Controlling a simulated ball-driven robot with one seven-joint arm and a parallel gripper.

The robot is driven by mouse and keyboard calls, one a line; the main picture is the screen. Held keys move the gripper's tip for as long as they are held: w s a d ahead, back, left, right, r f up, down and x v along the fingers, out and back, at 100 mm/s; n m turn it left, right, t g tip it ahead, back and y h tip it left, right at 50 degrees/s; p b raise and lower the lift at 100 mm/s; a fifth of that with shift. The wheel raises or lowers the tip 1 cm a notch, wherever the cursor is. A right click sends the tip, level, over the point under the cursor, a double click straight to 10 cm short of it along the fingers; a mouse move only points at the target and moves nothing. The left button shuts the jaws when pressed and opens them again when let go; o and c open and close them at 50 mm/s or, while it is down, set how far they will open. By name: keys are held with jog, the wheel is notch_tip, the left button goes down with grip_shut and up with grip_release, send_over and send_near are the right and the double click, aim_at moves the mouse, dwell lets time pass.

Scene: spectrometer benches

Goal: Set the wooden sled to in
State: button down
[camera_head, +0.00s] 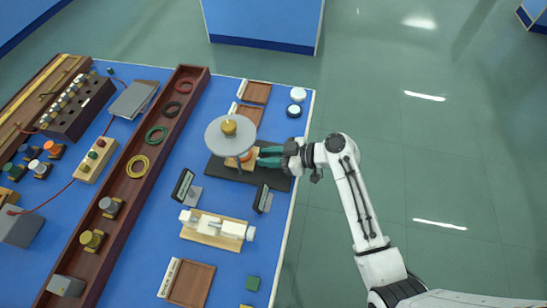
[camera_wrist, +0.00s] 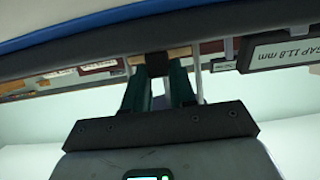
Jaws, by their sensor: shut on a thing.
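The wooden sled (camera_head: 247,162) shows as a small light-wood piece under the edge of a grey disc, on a black base plate (camera_head: 281,183). The disc hides much of it. My gripper (camera_head: 260,157), with green fingers, reaches in from the right at the sled's right end. In the wrist view my gripper (camera_wrist: 158,80) is shut on a small dark piece (camera_wrist: 156,64) in front of a light-wood strip (camera_wrist: 180,53), which looks like the sled. The exact grip is partly hidden.
The grey disc (camera_head: 219,139) with a brass knob overhangs the sled. Two small displays (camera_head: 183,184) (camera_head: 263,198) stand nearby; a readout (camera_wrist: 285,50) in the wrist view says "GAP 11.8 mm". A white instrument on a wooden board (camera_head: 230,242) lies in front. A long red-brown tray (camera_head: 125,185) is left.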

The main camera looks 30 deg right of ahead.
jog(key=shift+w+a+b, duration=0.4)
jog(key=shift+w+a, duration=0.35)
jog(key=shift+a, duration=0.05)
jog(key=shift+r, duration=0.1)
jog(key=c, duration=0.9)
grip_release()
jog(key=b+v, duration=0.1)
jog(key=v, duration=0.9)
jog(key=shift+s+d, duration=0.2)
jog(key=shift+d, duration=0.05)
jog(key=shift+s+d, duration=0.1)
